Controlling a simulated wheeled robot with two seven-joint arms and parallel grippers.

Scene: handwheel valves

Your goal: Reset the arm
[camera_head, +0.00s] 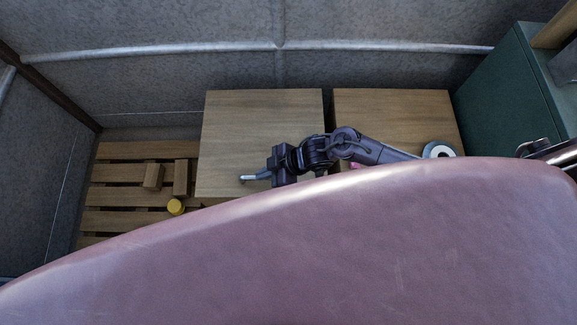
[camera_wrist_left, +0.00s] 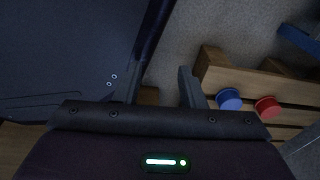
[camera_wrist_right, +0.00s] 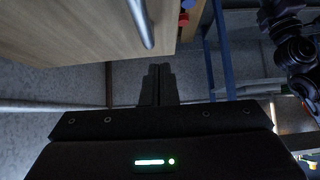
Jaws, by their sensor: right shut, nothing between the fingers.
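In the head view my right arm reaches in from the right over the wooden boxes. My right gripper (camera_head: 256,177) points left, its fingers together and empty, above the left box top. In the right wrist view the right gripper's fingers (camera_wrist_right: 158,70) are closed against each other, below a metal bar and a wooden panel. My left gripper (camera_wrist_left: 160,75) shows only in its own wrist view. Its two fingers are apart with nothing held between them. A blue round knob (camera_wrist_left: 229,99) and a red round knob (camera_wrist_left: 267,107) are to its right, on a wooden frame.
A large maroon curved surface (camera_head: 350,240) blocks the lower head view. Two wooden boxes (camera_head: 262,120) (camera_head: 395,115) stand near the grey back wall.

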